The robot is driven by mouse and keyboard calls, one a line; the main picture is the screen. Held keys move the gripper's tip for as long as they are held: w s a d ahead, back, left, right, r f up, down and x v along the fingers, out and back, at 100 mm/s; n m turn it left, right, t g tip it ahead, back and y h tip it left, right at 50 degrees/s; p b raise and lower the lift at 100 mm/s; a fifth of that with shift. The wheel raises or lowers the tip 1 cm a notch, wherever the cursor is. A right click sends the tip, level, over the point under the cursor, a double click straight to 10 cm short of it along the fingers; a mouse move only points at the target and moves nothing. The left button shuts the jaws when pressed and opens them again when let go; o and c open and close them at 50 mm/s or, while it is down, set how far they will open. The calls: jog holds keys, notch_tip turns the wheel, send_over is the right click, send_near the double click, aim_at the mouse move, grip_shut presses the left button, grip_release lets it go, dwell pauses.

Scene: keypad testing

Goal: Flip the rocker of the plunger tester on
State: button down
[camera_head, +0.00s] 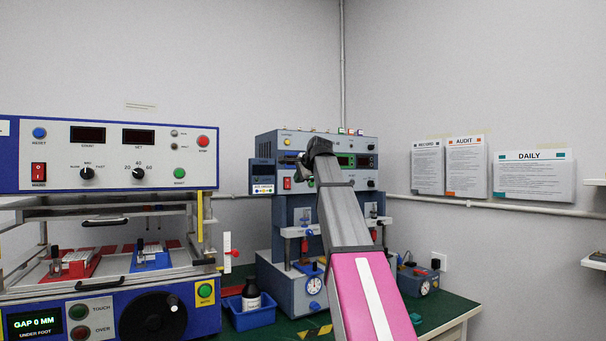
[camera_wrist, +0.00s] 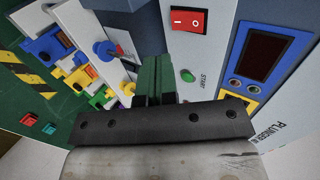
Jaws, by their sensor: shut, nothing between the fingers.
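The plunger tester (camera_head: 267,144) is a grey-and-blue bench unit at the middle of the head view. Its red rocker (camera_head: 287,183) sits low on the left of the front panel. My gripper (camera_head: 291,160) is in front of the panel, a little above the rocker in the head view. In the wrist view its green fingers (camera_wrist: 153,72) are shut and empty, apart from the rocker.
A green START button (camera_wrist: 187,75) is close beside my fingers. A dark display (camera_wrist: 266,54) lies to the right. Left stands another tester (camera_head: 110,155) with its own red rocker (camera_head: 39,172). A blue bin with a dark bottle (camera_head: 251,294) stands on the green bench.

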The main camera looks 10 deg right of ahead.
aim_at(288, 183)
jog(key=shift+w+a+f, duration=0.35)
jog(key=shift+w+f, duration=0.1)
jog(key=shift+w, duration=0.65)
jog(key=shift+w+a+f, duration=0.4)
jog(key=shift+w, duration=0.7)
jog(key=shift+w+a+f, duration=0.35)
jog(key=shift+w+f, duration=0.1)
jog(key=shift+w, duration=0.65)
jog(key=shift+w+f, duration=0.1)
jog(key=shift+w, duration=0.15)
jog(key=shift+s, duration=0.1)
jog(key=shift+r, duration=0.2)
jog(key=shift+r, duration=0.75)
